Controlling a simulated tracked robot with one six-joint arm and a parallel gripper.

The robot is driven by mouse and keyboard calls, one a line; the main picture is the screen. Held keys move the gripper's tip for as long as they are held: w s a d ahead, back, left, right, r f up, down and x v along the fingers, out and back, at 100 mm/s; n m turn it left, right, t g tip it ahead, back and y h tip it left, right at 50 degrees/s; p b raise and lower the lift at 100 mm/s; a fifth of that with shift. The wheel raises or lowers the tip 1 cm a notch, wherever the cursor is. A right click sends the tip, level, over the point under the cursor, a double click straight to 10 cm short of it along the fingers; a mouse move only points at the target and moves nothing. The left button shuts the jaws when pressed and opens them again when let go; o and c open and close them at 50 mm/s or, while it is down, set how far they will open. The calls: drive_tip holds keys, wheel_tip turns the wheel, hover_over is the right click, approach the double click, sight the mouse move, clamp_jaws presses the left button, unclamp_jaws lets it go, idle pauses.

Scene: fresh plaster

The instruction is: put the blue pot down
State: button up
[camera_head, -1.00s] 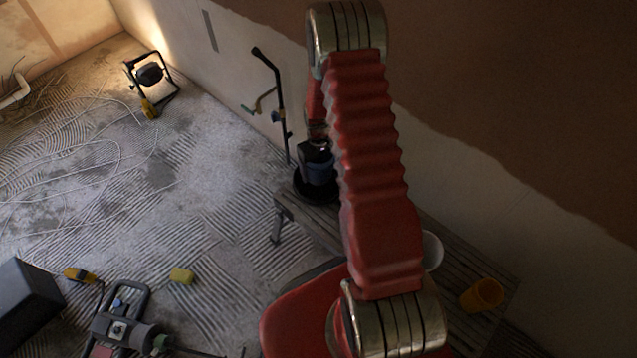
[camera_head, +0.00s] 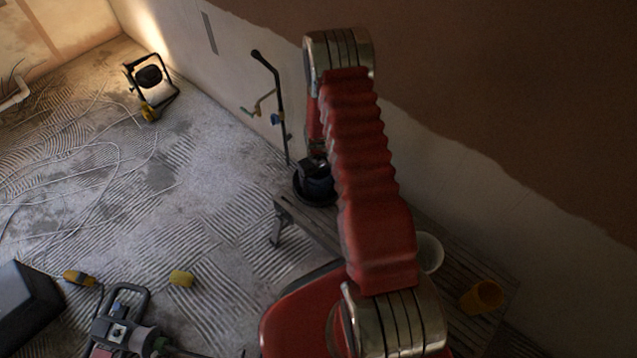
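The blue pot (camera_head: 320,190) is small and dark in the head view, left of my red arm, and partly hidden by it. My gripper (camera_head: 313,168) is a dark shape at the pot's top and appears shut on it; the fingers are too dark to make out clearly. The pot is low at a round black dish (camera_head: 299,190), whose rim shows around its left and lower sides. I cannot tell whether the pot touches the dish.
A slatted bench (camera_head: 308,224) runs along the wall, with a white bucket (camera_head: 431,252) and an orange pot (camera_head: 482,296) on it. A black pole stands beside the dish. A work lamp (camera_head: 150,80), a yellow sponge (camera_head: 181,278) and a mixer (camera_head: 127,330) are on the floor.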

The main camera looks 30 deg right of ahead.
drive_tip(key=shift+f, duration=0.25)
drive_tip(key=shift+f, duration=0.25)
drive_tip(key=o, duration=1.1)
wheel_tip(320, 180, up, 12)
drive_tip(key=shift+r, duration=0.25)
drive_tip(key=shift+s, duration=0.15)
idle(0.8)
